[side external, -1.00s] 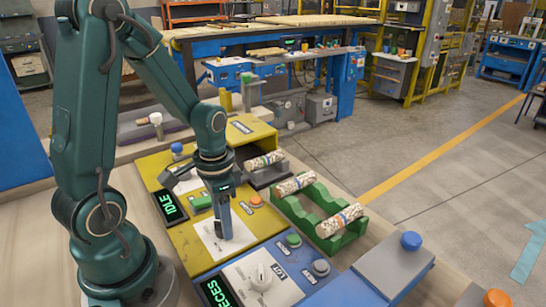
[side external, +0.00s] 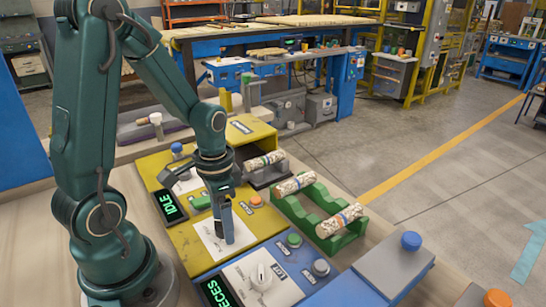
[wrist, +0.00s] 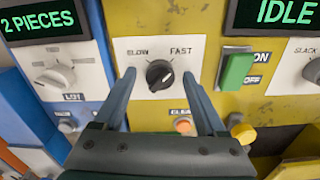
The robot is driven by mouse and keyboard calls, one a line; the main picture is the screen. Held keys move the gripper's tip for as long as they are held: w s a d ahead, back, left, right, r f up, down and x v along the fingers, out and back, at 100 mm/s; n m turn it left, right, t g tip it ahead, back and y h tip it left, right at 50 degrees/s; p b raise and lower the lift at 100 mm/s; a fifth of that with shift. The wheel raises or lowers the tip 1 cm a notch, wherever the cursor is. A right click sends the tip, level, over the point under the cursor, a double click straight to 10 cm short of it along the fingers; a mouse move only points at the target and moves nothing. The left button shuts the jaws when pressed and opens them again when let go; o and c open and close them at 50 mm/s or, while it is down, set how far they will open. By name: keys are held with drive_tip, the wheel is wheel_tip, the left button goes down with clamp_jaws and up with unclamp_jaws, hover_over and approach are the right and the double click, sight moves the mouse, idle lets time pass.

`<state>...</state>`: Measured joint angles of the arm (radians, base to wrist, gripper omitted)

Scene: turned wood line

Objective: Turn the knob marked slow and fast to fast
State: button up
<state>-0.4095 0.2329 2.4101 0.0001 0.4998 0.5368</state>
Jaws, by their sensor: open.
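The round black knob (wrist: 159,75) sits on a white plate (wrist: 198,52) with SLOW printed at upper left and FAST at upper right. Its pointer is too small to read surely. In the wrist view my gripper (wrist: 159,82) is open, with one finger to the left of the knob and one to the right. Gaps show between the knob and both fingers. In the side view my gripper (side external: 227,240) points down at the white plate on the yellow panel and hides the knob.
A green ON/OFF rocker (wrist: 235,71) and the IDLE display (wrist: 285,12) lie right of the plate. An orange button (wrist: 183,125) is below the knob. A white LOT knob (wrist: 54,76) is on the blue panel at left. Patterned rolls rest in a green cradle (side external: 288,207).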

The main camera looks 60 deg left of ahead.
drive_tip(key=shift+r, duration=2.55)
drive_tip(key=shift+d, duration=0.1)
drive_tip(key=s+d+r+n+t, duration=0.1)
drive_tip(key=s+d+r+t, duration=0.2)
drive_tip(key=d+r+t, duration=0.2)
drive_tip(key=shift+d+r+t, duration=0.3)
drive_tip(key=shift+d+r, duration=1.05)
drive_tip(key=shift+r, duration=0.55)
